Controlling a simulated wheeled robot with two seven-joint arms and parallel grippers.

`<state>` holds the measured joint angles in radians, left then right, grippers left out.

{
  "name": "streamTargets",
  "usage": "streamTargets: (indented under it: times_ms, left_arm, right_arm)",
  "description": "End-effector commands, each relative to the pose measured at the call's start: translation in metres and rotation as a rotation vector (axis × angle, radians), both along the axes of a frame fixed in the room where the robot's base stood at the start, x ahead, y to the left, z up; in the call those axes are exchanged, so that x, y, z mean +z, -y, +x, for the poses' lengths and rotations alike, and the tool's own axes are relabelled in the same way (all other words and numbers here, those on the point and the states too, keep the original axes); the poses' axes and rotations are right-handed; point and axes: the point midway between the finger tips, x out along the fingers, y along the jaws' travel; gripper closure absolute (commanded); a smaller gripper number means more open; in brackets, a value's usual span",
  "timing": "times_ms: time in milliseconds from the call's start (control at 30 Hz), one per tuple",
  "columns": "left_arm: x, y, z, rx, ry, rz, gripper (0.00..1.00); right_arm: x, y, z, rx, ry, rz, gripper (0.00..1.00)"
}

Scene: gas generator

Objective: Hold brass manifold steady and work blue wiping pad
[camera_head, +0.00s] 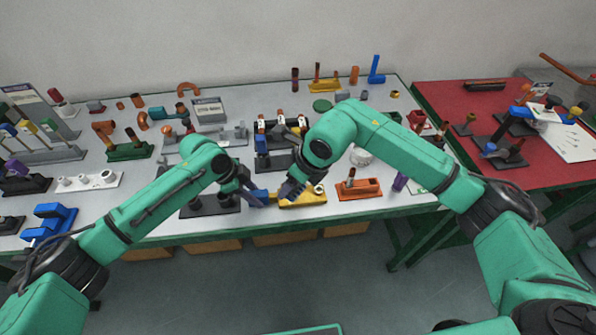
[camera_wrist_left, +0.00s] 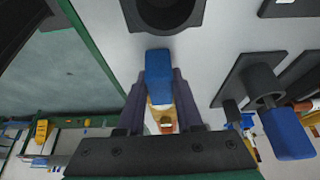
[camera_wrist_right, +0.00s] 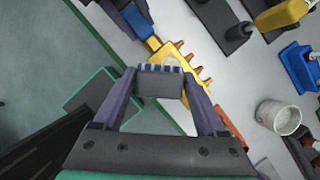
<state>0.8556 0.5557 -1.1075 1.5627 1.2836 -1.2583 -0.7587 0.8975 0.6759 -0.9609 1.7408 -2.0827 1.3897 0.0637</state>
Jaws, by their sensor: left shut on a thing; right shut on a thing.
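The brass manifold (camera_head: 305,198) is a yellow block at the table's front edge, with a row of orange-brown ports in the right wrist view (camera_wrist_right: 185,62). A blue end piece (camera_wrist_left: 158,72) sits at its left end. My left gripper (camera_head: 254,198) is shut on this blue end. My right gripper (camera_head: 291,189) is shut on a dark grey block with a blue-and-white striped edge (camera_wrist_right: 160,82), which looks like the wiping pad. It is close to the manifold's ports; I cannot tell whether it touches them. My right gripper hides part of the manifold in the head view.
An orange block with a post (camera_head: 358,188) stands just right of the manifold. A dark base with posts (camera_head: 210,203) stands to the left. A dark rack (camera_head: 275,160) is behind, and a white cup (camera_head: 361,155) is behind right. A red table (camera_head: 545,170) is at far right.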

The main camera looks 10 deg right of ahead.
Motion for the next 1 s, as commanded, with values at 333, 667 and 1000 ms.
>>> streamTargets:
  times_ms: [333, 667, 1000]
  left_arm:
    - [0.0, 0.0, 0.0, 0.0, 0.0, 0.0, 1.0]
    - [0.0, 0.0, 0.0, 0.0, 0.0, 0.0, 1.0]
    - [0.0, 0.0, 0.0, 0.0, 0.0, -0.001, 1.0]
  right_arm:
    - [-0.03, 0.0, 0.0, -0.003, -0.002, 0.0, 0.71]
    - [-0.06, 0.0, 0.0, -0.003, -0.002, 0.0, 0.71]
    - [-0.076, 0.0, 0.024, -0.004, 0.0, 0.0, 0.78]
